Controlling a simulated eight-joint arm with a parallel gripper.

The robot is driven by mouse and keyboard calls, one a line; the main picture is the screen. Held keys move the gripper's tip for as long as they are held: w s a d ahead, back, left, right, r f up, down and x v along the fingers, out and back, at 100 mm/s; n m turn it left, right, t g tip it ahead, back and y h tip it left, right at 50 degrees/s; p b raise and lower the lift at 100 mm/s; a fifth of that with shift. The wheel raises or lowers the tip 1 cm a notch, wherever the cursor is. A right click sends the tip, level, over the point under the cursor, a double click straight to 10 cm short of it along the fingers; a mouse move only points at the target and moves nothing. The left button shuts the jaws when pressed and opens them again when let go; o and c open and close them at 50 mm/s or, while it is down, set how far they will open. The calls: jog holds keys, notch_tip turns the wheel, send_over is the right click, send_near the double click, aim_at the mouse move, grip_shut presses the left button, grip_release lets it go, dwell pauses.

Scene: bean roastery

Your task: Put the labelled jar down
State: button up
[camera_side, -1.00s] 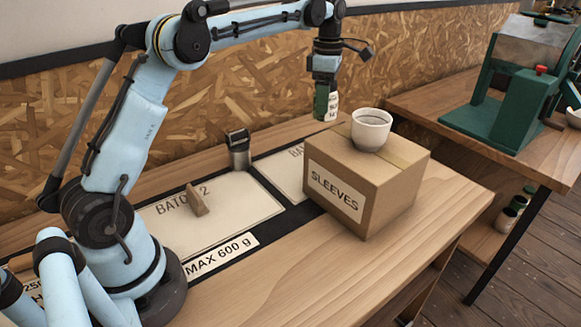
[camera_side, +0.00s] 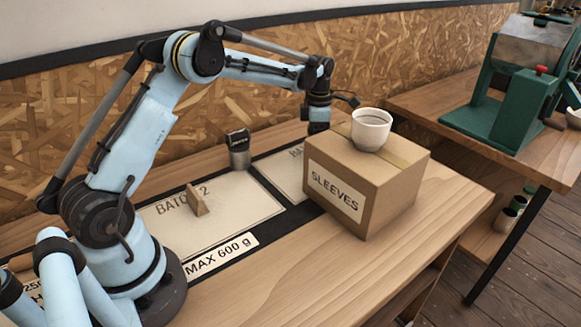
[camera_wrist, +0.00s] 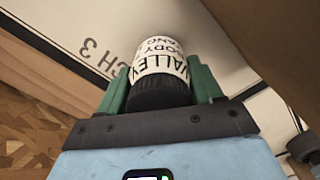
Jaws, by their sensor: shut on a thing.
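The labelled jar (camera_wrist: 158,58), white-labelled with a dark cap, sits between the green fingers of my gripper (camera_wrist: 160,84) in the wrist view. The fingers are shut on it. Below it is the pale mat panel marked "CH 3" (camera_wrist: 75,25); I cannot tell whether the jar touches it. In the side view my wrist (camera_side: 319,112) is low behind the cardboard box (camera_side: 385,190), which hides the fingers and the jar. The matching panel (camera_side: 283,172) shows partly, left of the box.
The box, marked "SLEEVES", stands close beside the jar and carries a white cup (camera_side: 370,130). A metal canister with a dark top (camera_side: 239,152) and a small wooden block (camera_side: 196,200) are on the left. A green machine (camera_side: 510,110) stands on another table.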

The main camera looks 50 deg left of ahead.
jog(key=shift+f, duration=0.4)
jog(key=shift+f, duration=0.1)
jog(key=o, duration=1.3)
